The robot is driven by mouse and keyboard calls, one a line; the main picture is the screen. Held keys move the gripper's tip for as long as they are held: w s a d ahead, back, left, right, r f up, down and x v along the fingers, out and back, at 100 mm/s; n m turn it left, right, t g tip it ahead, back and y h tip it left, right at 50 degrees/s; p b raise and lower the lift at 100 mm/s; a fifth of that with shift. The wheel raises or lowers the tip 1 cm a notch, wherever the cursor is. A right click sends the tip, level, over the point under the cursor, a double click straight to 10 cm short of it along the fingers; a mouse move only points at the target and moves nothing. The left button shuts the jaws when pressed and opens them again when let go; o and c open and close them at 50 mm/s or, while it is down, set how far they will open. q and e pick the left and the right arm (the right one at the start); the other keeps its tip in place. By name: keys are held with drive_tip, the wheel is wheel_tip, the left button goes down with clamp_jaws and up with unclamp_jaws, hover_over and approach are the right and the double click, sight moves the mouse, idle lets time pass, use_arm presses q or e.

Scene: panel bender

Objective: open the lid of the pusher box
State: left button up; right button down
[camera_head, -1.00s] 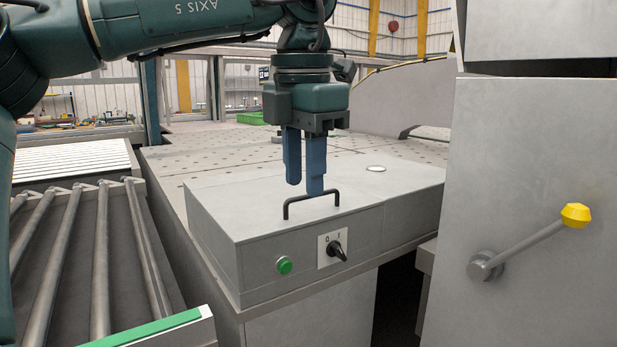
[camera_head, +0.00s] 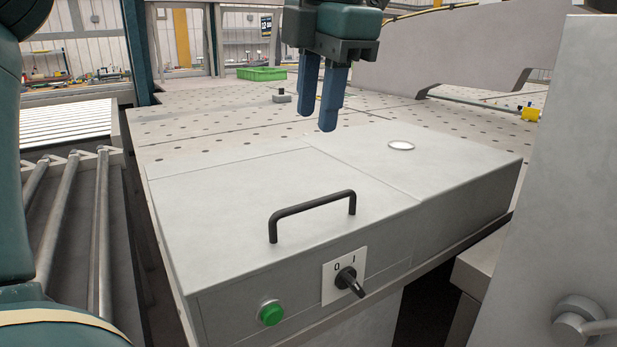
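The pusher box is a long grey metal box (camera_head: 232,307) in the centre. Its lid (camera_head: 235,185) lies flat and closed, with a black bar handle (camera_head: 312,204) near the front edge. My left gripper (camera_head: 316,121) has two blue fingers pointing down, spaced apart with nothing between them. It appears above and behind the handle, clear of it, toward the far side of the box. My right gripper is not in view.
The box front has a green button (camera_head: 271,312) and a black rotary switch (camera_head: 347,279). A round white disc (camera_head: 401,145) sits on the top at right. A perforated table (camera_head: 200,118) lies behind, rollers (camera_head: 100,230) at left, and a grey cabinet (camera_head: 575,170) at right.

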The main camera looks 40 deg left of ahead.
sight(305, 204)
use_arm(q)
drive_tip(key=f, duration=0.4)
drive_tip(key=a+f+b, duration=0.1)
drive_tip(key=f, duration=0.3)
drive_tip(key=a+f+b, duration=0.1)
drive_tip(key=f, duration=0.3)
drive_tip(key=shift+w+a+f, duration=0.15)
drive_tip(key=shift+w+f, duration=0.25)
drive_tip(key=shift+c, duration=0.4)
clamp_jaws()
